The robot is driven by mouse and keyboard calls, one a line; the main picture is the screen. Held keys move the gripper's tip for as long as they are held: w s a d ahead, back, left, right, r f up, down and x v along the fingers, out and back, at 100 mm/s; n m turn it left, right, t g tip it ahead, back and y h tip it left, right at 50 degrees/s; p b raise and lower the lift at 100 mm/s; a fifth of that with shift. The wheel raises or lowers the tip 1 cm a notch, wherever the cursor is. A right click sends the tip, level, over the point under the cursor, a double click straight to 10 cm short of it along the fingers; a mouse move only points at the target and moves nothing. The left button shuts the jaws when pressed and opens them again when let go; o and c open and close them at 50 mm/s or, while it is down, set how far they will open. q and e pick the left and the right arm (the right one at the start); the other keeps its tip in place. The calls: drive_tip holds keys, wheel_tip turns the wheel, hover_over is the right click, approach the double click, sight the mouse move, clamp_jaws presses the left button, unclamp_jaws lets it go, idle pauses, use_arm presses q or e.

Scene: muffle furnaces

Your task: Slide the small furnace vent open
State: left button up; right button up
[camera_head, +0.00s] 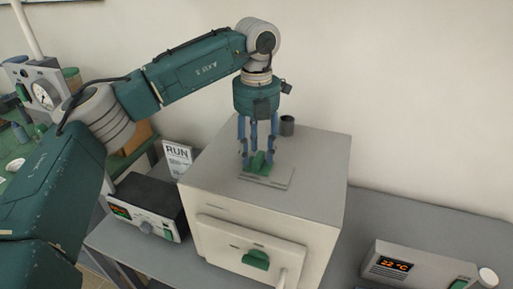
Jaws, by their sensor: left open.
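The small furnace (212,211) is a cream box on a grey bench. The vent on its top is a light plate (277,182) with a green slider knob (258,161). My left gripper (258,160) points down over the vent, its fingers on either side of the green knob. The fingers are open; whether they touch the knob I cannot tell. How far the vent hole is covered cannot be made out. My right gripper is not in view.
A dark chimney stub (287,125) stands on the furnace top behind the gripper. A black controller (150,205) and a RUN sign (178,158) are at the left. A temperature display unit (415,265) is at the right. The front door has a green handle (255,260).

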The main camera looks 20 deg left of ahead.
use_arm(q)
drive_tip(key=shift+s+f, duration=0.15)
drive_tip(key=shift+f, duration=0.15)
clamp_jaws()
drive_tip(key=shift+d+b, duration=0.6)
drive_tip(key=shift+d, duration=2.15)
drive_tip(key=shift+a, duration=0.1)
drive_tip(key=shift+c, duration=0.9)
unclamp_jaws()
drive_tip(key=shift+o, duration=0.9)
drive_tip(key=shift+d, duration=0.2)
